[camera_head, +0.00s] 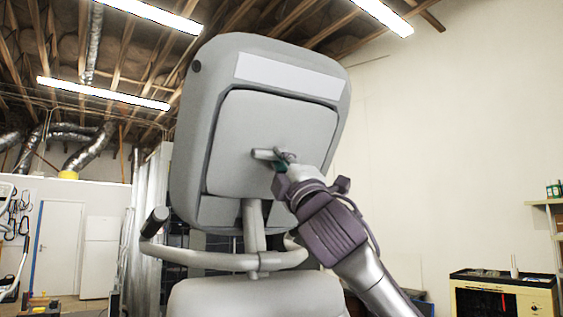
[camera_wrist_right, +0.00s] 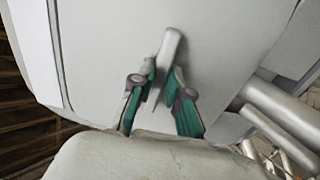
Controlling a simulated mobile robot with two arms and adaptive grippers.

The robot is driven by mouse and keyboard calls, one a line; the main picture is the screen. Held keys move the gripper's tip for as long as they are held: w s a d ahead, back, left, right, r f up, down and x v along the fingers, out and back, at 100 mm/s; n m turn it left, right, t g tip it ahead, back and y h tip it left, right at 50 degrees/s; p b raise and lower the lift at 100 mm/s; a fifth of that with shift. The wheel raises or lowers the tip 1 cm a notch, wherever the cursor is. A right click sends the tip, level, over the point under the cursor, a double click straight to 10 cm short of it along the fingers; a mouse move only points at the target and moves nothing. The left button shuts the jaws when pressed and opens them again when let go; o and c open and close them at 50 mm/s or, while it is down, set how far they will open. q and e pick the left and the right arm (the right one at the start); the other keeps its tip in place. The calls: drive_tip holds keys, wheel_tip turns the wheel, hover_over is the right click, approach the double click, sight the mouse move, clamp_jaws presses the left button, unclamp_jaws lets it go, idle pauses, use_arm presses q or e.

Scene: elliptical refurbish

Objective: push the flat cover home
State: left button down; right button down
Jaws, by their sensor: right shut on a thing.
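The flat cover (camera_head: 240,118) is a light grey rounded panel on the front of the elliptical's console (camera_head: 190,150). A dark outline runs along its edges; I cannot tell whether it sits flush. A bar-like grey handle (camera_head: 261,154) stands out from its lower middle. My right gripper (camera_head: 279,163) comes from the lower right and is shut on the handle. In the right wrist view, the green-padded fingers (camera_wrist_right: 163,84) lie on either side of the handle (camera_wrist_right: 171,50), with the cover (camera_wrist_right: 105,55) close behind. My left gripper is not in view.
Below the console are its post (camera_head: 253,225) and a curved handlebar (camera_head: 200,257) with an upright grip (camera_head: 155,221) at left. A black and yellow cabinet (camera_head: 505,292) stands at the lower right. Space right of the console is clear apart from my arm.

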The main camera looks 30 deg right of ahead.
drive_tip(key=shift+w+r+p, duration=0.35)
drive_tip(key=shift+p, duration=0.1)
idle(0.4)
drive_tip(key=c, duration=1.1)
unclamp_jaws()
drive_tip(key=shift+o, duration=0.2)
drive_tip(key=shift+f, duration=0.15)
drive_tip(key=v, duration=1.2)
